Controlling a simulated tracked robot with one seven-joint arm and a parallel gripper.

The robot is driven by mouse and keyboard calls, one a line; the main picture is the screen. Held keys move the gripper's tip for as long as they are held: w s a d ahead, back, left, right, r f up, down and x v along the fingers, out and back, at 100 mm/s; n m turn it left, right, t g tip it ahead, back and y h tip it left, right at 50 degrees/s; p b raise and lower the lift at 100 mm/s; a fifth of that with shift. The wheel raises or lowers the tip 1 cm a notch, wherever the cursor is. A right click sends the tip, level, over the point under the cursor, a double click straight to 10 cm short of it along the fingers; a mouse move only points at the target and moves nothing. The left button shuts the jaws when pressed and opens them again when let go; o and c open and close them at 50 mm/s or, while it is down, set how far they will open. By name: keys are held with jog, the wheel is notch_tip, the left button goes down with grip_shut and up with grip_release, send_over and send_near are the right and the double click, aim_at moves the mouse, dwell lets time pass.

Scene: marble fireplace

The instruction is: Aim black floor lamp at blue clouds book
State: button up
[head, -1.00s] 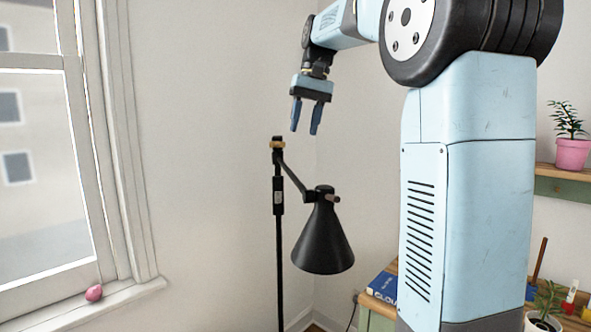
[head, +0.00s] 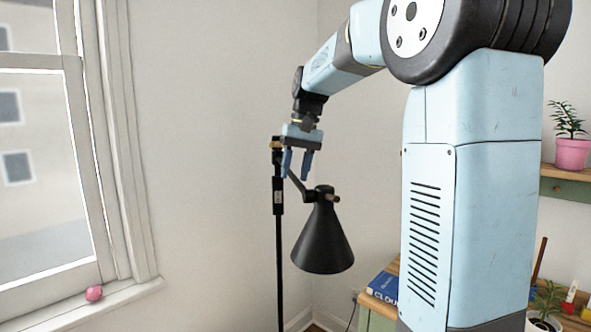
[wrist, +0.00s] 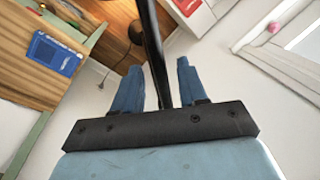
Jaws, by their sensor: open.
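The black floor lamp (head: 323,240) stands by the wall in the head view, its cone shade hanging down at the right of its pole. In the wrist view the lamp's dark pole (wrist: 152,45) runs up between my fingers in the picture. The blue clouds book (head: 382,287) lies on a wooden table, partly hidden by my body; in the wrist view it is the blue book (wrist: 53,54). My gripper (head: 296,177) is open and points down, at the lamp's upper joint and arm in the picture. Whether a finger touches the lamp cannot be told.
A window with a pink object (head: 94,293) on its sill is at the left. A wooden table (head: 364,305) with a plant stands at the lower right. A shelf (head: 567,190) holds a pink potted plant (head: 571,139). Bare wall lies behind the lamp.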

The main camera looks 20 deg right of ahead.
jog(key=shift+c, duration=0.2)
grip_shut()
dwell(0.4)
